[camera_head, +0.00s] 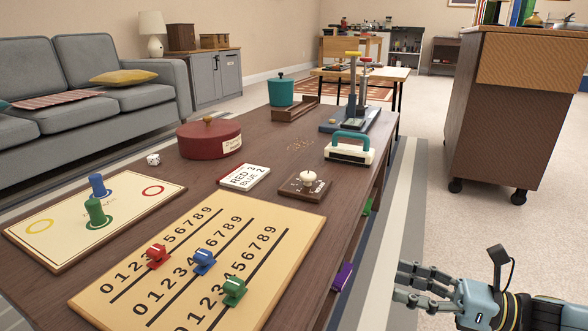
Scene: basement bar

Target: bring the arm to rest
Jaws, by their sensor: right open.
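My right gripper (425,288) shows at the lower right, with its arm coming in from the right edge. Its fingers point left and are spread open with nothing between them. It hangs in the air to the right of the long brown table (262,190), apart from the table's edge. My left gripper and arm do not show in this view.
On the table are a number board (283,227) with coloured sliders, a board with blue and green pegs (98,215), a red round box (209,139), a card (244,177) and a bell (308,180). A wheeled cabinet (500,130) stands at right. Floor between is clear.

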